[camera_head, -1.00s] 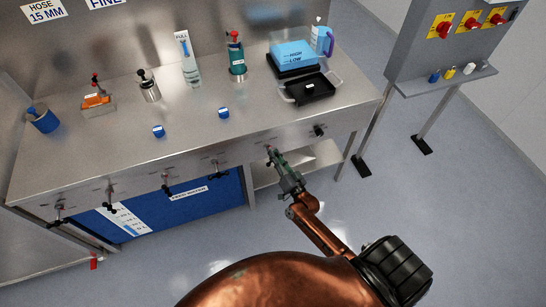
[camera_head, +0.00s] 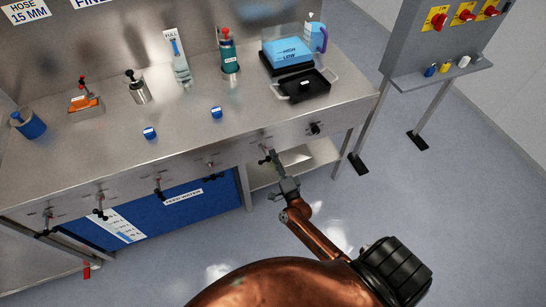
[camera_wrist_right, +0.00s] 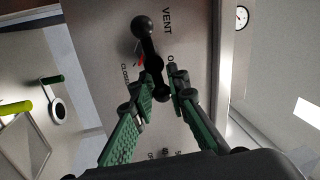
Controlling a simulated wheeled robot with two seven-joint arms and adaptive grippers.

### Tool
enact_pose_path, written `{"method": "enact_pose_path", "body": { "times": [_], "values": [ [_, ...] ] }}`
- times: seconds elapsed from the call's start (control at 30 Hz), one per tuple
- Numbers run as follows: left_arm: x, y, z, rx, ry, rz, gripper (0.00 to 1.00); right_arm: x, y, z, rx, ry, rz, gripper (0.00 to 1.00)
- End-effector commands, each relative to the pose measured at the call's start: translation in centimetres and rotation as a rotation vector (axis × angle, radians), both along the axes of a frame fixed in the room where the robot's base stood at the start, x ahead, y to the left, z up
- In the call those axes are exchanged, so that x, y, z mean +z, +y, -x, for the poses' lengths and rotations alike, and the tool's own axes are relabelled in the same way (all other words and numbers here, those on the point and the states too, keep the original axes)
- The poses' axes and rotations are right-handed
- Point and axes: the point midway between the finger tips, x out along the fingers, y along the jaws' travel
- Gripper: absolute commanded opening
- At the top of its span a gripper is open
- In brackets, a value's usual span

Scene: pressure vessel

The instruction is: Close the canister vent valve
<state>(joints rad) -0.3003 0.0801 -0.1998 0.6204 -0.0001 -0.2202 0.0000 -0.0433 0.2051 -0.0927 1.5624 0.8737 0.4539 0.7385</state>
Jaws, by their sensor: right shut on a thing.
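The vent valve shows in the right wrist view as a black bar handle (camera_wrist_right: 149,50) with a ball at its upper end, on a steel panel marked VENT. CLOSED is printed left of the handle, and a partly hidden label starting with O is on the right. A small red mark (camera_wrist_right: 139,61) shows beside the bar. In the head view the handle (camera_head: 264,160) sits on the counter's front panel. My right gripper (camera_wrist_right: 160,88) is shut on the lower part of the handle; it also shows in the head view (camera_head: 277,161). My left gripper is out of view.
Several other valve handles line the counter's front (camera_head: 158,188), and a black knob (camera_head: 315,128) is to the right. The countertop (camera_head: 185,155) holds bottles, a black tray (camera_head: 304,87) and blue-capped items. Open floor lies right of the gripper.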

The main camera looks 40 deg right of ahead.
Motion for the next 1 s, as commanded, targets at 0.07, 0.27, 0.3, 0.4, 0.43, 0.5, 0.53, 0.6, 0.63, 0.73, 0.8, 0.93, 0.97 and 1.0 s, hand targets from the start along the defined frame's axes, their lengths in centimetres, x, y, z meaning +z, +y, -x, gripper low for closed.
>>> {"method": "enact_pose_path", "body": {
  "times": [0.07,0.27,0.3,0.4,0.43,0.5,0.53,0.6,0.63,0.73,0.8,0.93,0.97,1.0],
  "values": [
    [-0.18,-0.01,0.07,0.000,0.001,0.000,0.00,-0.42,0.03,0.10,0.000,-0.005,-0.041,0.00],
    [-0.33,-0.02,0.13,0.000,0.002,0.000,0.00,-0.60,0.02,0.09,0.001,-0.020,-0.107,0.00],
    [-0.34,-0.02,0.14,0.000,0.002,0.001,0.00,-0.61,0.02,0.09,0.000,-0.023,-0.116,0.00],
    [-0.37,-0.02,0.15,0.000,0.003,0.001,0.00,-0.64,0.02,0.09,0.001,-0.026,-0.130,0.00],
    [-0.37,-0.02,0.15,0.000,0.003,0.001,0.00,-0.64,0.02,0.09,0.001,-0.026,-0.132,0.00],
    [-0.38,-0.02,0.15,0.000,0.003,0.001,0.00,-0.64,0.02,0.09,0.000,-0.027,-0.136,0.00],
    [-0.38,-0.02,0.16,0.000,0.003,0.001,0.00,-0.65,0.03,0.09,0.001,-0.028,-0.137,0.00],
    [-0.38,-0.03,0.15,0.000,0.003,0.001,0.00,-0.64,0.03,0.08,0.001,-0.028,-0.137,0.00],
    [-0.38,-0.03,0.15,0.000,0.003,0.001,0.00,-0.64,0.03,0.09,0.001,-0.028,-0.137,0.00],
    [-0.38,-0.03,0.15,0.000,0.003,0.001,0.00,-0.64,0.04,0.09,0.000,-0.027,-0.137,0.00],
    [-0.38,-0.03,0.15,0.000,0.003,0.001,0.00,-0.64,0.04,0.09,0.000,-0.027,-0.137,0.00],
    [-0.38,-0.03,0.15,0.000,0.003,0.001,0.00,-0.63,0.04,0.08,0.000,-0.027,-0.136,0.21],
    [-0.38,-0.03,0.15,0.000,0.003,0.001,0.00,-0.61,0.04,0.08,0.000,-0.027,-0.136,0.23],
    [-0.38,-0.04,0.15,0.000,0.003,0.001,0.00,-0.57,0.03,0.06,0.001,-0.028,-0.136,0.25]
  ]
}}
